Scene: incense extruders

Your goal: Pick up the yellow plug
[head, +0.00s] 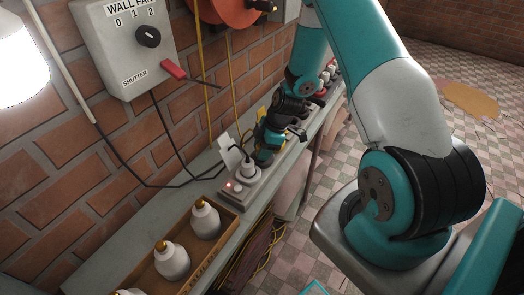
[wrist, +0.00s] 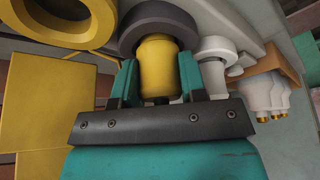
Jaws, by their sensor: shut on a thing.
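The yellow plug (wrist: 159,70) sits between the two teal fingers of my gripper (wrist: 160,78) in the wrist view. The gripper is shut on it. A dark grey ring (wrist: 150,20) lies at the plug's far end; I cannot tell whether the plug is still seated in a socket. In the head view my gripper (head: 266,146) is low over the grey power strip (head: 256,186) on the wall shelf, and the fingers and plug are small there and partly hidden by the arm.
A white plug (wrist: 214,60) stands close beside the gripper. A yellow card (wrist: 45,105) and yellow ring (wrist: 50,22) are at left. A wooden tray (head: 220,246) with white bottles is nearer along the shelf. The brick wall (head: 110,150) and cables run close behind.

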